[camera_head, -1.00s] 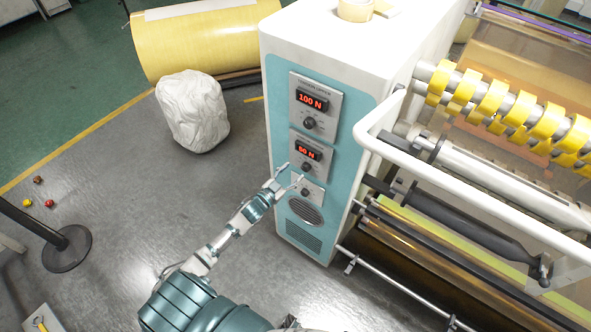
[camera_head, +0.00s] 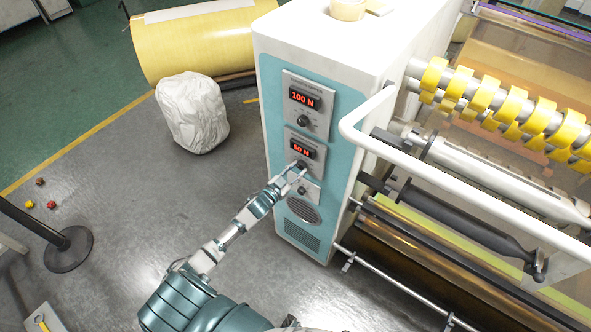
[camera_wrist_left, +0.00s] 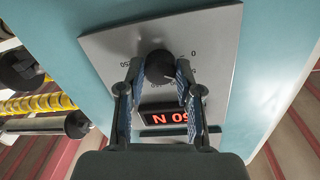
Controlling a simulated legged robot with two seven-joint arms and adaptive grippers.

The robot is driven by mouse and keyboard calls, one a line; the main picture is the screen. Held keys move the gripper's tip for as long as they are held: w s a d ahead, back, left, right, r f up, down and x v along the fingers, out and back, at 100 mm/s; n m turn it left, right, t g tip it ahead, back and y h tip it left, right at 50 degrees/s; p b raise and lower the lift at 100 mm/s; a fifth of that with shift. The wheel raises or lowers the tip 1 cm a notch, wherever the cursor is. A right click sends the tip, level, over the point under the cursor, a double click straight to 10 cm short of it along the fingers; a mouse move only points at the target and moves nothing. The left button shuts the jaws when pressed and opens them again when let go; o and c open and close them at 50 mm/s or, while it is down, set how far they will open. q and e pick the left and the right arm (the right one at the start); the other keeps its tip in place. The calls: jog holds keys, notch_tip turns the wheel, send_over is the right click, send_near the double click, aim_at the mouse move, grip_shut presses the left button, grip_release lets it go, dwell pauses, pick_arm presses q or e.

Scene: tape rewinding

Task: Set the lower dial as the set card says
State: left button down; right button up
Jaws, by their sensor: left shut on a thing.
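The lower dial (camera_wrist_left: 160,66) is a black knob on a grey panel (camera_wrist_left: 215,45) with a printed scale. My left gripper (camera_wrist_left: 158,70) is shut on this knob, one finger on each side. In the head view the left gripper (camera_head: 297,170) reaches the lower panel from below and partly hides the knob. I cannot make out a set card. My right gripper is not in view.
The white and teal machine cabinet (camera_head: 345,80) carries the panels. A white rail (camera_head: 440,178) and rollers with yellow tape rolls (camera_head: 510,102) stand to its right. A white wrapped bundle (camera_head: 192,112) and a black post base (camera_head: 68,250) stand on the floor at left.

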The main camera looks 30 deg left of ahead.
pick_arm(q)
jog(key=shift+w+d+r, duration=0.1)
jog(key=shift+d+r, duration=0.1)
jog(key=shift+r, duration=0.15)
jog(key=shift+m, duration=0.3)
jog(key=shift+a+m, duration=0.35)
jog(key=shift+m, duration=0.15)
jog(key=shift+r+m+p, duration=0.1)
jog(key=shift+m+p, duration=0.3)
jog(key=shift+m, duration=0.3)
jog(key=shift+d+m, duration=0.15)
jog(key=shift+m, duration=2.15)
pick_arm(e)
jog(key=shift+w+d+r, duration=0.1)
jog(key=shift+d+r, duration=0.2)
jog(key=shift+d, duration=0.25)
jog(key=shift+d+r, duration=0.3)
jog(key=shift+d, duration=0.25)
pick_arm(q)
jog(key=shift+d, duration=0.1)
